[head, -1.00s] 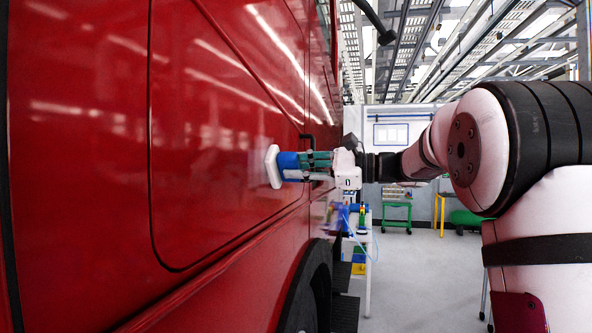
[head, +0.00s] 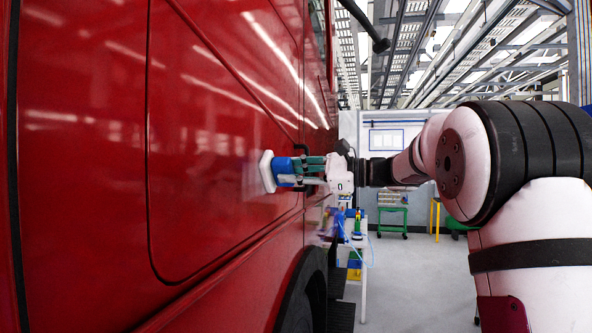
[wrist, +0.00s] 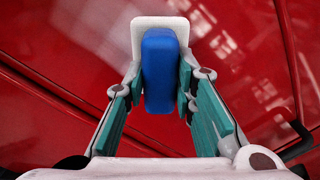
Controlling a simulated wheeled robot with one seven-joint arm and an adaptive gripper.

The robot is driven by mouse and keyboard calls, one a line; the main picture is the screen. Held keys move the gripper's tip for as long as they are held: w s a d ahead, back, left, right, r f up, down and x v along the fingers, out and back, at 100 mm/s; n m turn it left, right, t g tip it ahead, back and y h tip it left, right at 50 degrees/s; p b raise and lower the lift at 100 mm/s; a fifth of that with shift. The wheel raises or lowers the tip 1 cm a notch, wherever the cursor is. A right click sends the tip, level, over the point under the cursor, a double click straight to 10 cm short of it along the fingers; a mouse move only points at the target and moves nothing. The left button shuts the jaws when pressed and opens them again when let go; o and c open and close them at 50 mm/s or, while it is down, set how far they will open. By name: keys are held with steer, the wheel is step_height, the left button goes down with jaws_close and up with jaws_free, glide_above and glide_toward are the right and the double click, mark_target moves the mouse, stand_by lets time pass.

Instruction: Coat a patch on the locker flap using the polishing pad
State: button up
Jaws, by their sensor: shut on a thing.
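The polishing pad (head: 267,172) has a white face plate and a blue grip block (head: 287,172). My gripper (head: 303,171) is shut on the blue block, with teal finger pads on either side of it. The white plate faces the glossy red locker flap (head: 205,165), a large panel with a rounded lower corner on the vehicle's side. The plate is at or very near the red surface; I cannot tell whether it touches. In the wrist view the blue block (wrist: 160,75) sits between the fingers, with the white plate (wrist: 160,24) beyond it against red panelling.
A black handle (head: 303,150) stands out from the vehicle just behind the pad. A black wheel arch (head: 308,270) lies below. Further back are a workbench (head: 364,285) with items and a green cart (head: 392,216). Open grey floor (head: 415,285) lies to the right.

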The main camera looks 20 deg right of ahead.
steer(key=shift+s+a+p, duration=0.5)
steer(key=shift+s+a, duration=0.1)
steer(key=shift+s, duration=0.15)
steer(key=shift+s+a+r+p, duration=0.1)
steer(key=shift+s+a+p, duration=0.7)
steer(key=shift+s, duration=0.25)
steer(key=shift+s+a+p, duration=0.4)
steer(key=shift+s+a, duration=0.05)
steer(key=shift+s, duration=0.05)
steer(key=shift+s+a+r+p, duration=0.65)
steer(key=shift+s+a+p, duration=1.15)
steer(key=shift+s, duration=1)
steer(key=shift+w+d+b, duration=1.15)
steer(key=shift+w+d, duration=0.25)
steer(key=shift+w, duration=0.55)
steer(key=shift+w+d+b, duration=1.1)
steer(key=shift+w+d, duration=0.3)
steer(key=shift+w, duration=0.6)
steer(key=shift+w+d+b, duration=1.15)
steer(key=shift+w+d, duration=0.25)
steer(key=shift+w, duration=0.55)
